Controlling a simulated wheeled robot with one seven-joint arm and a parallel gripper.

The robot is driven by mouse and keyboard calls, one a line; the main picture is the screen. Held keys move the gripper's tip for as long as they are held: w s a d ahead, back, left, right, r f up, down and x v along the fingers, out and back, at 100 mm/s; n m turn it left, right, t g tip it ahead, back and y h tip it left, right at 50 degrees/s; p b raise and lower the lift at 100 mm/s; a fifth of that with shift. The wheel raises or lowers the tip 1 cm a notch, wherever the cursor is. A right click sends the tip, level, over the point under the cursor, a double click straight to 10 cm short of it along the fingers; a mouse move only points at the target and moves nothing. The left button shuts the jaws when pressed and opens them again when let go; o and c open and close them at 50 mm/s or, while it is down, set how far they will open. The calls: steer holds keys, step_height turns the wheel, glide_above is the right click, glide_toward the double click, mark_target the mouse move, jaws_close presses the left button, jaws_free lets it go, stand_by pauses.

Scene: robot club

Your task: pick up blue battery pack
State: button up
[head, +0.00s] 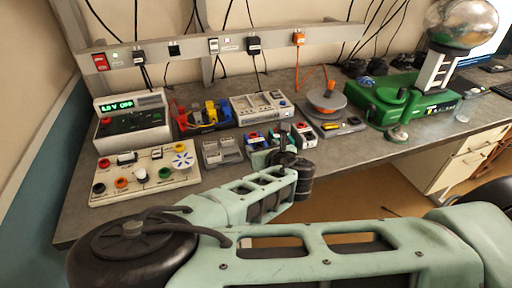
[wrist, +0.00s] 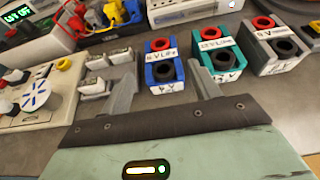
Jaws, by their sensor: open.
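The blue battery pack (wrist: 151,74) stands on the grey bench, with a red and a black round terminal on top and a white label. In the head view the blue battery pack (head: 252,146) is partly hidden by my wrist. My gripper (wrist: 160,88) is open and empty. In the wrist view its left finger is left of the blue pack and its right finger reaches towards the gap between the blue pack and a teal pack (wrist: 236,57). I cannot tell whether the fingers touch either pack.
A grey pack (wrist: 262,62) stands right of the teal one. A grey slotted tray (wrist: 124,70) is close on the left of the blue pack. A cream board with knobs (head: 145,175) lies farther left. A grey turntable-like device (head: 327,100) stands to the right.

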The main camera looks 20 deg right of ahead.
mark_target(258, 143)
steer(key=shift+f+p+x, duration=0.1)
steer(key=shift+p+x, duration=0.45)
steer(key=shift+x, duration=1)
steer(key=shift+f+p+x, duration=0.15)
steer(key=shift+p+x, duration=0.35)
steer(key=shift+x, duration=1.05)
steer(key=shift+d, duration=0.15)
steer(key=c, duration=1)
